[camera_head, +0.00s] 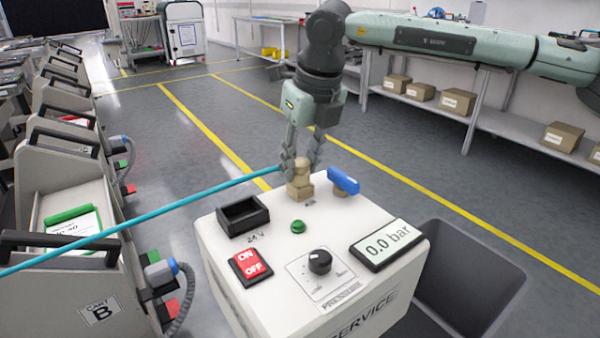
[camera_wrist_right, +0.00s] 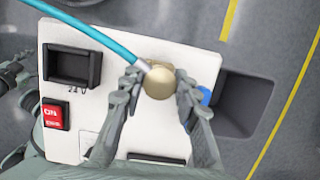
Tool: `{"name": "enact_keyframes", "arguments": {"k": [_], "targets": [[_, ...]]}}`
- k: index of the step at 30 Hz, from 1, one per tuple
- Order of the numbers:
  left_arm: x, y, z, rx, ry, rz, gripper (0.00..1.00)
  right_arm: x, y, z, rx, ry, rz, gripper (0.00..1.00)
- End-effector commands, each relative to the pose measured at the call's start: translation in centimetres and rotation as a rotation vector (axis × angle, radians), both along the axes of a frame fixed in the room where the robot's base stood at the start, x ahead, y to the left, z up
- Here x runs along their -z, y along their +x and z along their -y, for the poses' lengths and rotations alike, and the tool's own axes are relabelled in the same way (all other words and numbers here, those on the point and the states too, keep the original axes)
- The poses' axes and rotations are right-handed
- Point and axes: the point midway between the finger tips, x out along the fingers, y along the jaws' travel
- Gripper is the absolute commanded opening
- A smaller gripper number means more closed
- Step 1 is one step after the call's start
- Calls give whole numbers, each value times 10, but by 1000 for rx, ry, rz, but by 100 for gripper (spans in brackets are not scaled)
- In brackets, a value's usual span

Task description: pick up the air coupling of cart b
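The blue hose (camera_head: 150,205) runs from the left, on the cart B side, to the service box. Its end, with the brass air coupling (camera_wrist_right: 159,83), lies between the fingers of my right gripper (camera_head: 302,163). In the right wrist view, the fingers of that gripper (camera_wrist_right: 157,88) press on the brass piece from both sides. Just below the fingertips, a brass fitting (camera_head: 299,188) stands upright on the box top. Whether the coupling sits on this fitting or just above it is hard to tell. Cart B (camera_head: 97,308) stands at the lower left.
The white service box (camera_head: 225,245) carries a blue lever (camera_head: 343,181), a black socket (camera_head: 243,215), a red switch (camera_head: 251,264), a knob and a display (camera_head: 388,243) reading 0.0 bar. A grey bin (camera_head: 470,275) stands at its right. Open floor lies behind.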

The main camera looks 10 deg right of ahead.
Motion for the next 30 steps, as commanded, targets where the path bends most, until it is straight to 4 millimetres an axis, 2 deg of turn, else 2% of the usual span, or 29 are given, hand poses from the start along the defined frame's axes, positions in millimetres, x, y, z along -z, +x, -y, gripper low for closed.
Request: {"name": "enact_keyframes", "arguments": {"k": [1, 5, 19, 23, 28, 30], "targets": [[0, 0, 0, 0, 0, 0, 61, 0, 0, 0, 0, 0, 0, 15], [0, 0, 0, 0, 0, 0, 61, 0, 0, 0, 0, 0, 1, 0], [0, 0, 0, 0, 0, 0, 61, -4, 1, 0, 0, 1, 3, 0], [-1, 0, 0, 0, 0, -2, 61, -16, 1, -1, 1, 3, 5, 0], [-8, 1, 1, 0, 2, 7, 61, -45, 1, -1, 0, 3, 5, 0], [-10, 0, 1, 1, 3, 9, 61, -52, 2, -20, -5, 1, 4, 0]]}}
